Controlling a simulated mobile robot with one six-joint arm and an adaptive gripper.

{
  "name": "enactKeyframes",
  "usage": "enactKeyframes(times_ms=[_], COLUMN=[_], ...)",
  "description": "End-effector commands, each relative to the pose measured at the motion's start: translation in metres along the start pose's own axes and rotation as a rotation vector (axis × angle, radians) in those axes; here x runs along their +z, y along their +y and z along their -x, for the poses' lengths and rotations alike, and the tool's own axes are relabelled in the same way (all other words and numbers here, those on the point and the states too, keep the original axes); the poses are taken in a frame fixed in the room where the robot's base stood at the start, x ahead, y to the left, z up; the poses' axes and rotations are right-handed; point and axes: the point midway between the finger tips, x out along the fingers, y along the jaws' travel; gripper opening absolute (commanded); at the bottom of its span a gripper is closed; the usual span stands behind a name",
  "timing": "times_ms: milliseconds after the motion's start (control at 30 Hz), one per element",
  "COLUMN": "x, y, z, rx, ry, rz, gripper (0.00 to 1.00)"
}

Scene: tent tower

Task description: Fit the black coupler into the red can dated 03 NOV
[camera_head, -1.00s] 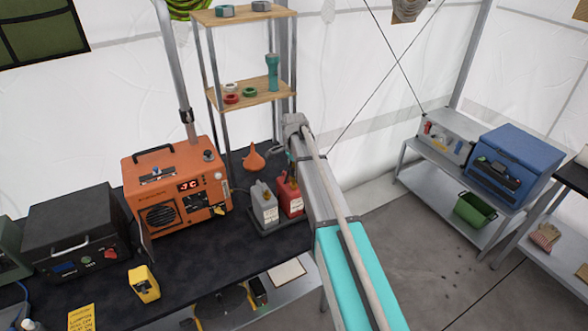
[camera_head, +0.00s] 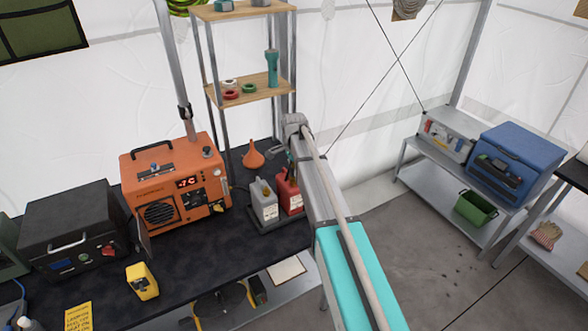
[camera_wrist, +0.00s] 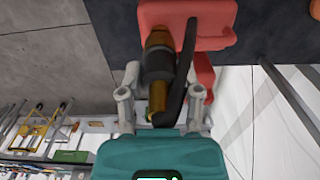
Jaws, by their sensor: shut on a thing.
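The red can (camera_head: 289,193) stands on the dark bench beside a grey can (camera_head: 265,206), both in a dark tray (camera_head: 270,228). Its label is too small to read. The red can also shows at the top of the wrist view (camera_wrist: 215,22). My gripper (camera_wrist: 160,100) is shut on the black coupler (camera_wrist: 159,66), which has brass-coloured ends and a black curved piece beside it. The coupler's far brass end overlaps the red can in the wrist view; I cannot tell whether it is seated in an opening. In the head view my arm partly hides the gripper beside the red can.
An orange funnel (camera_head: 254,158) stands behind the cans. An orange heater unit (camera_head: 172,188) is to their left. A shelf rack (camera_head: 250,92) with tape rolls and a teal torch rises behind. My arm borders the cans on the right.

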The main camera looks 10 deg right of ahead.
Motion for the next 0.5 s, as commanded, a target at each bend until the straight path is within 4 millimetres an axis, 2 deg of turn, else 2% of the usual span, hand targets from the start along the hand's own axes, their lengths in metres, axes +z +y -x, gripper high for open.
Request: enactKeyframes(times_ms=[500], x=[0.0], y=[0.0001], z=[-0.0101], rx=[0.0], ry=[0.0], rz=[0.0], gripper=[0.0])
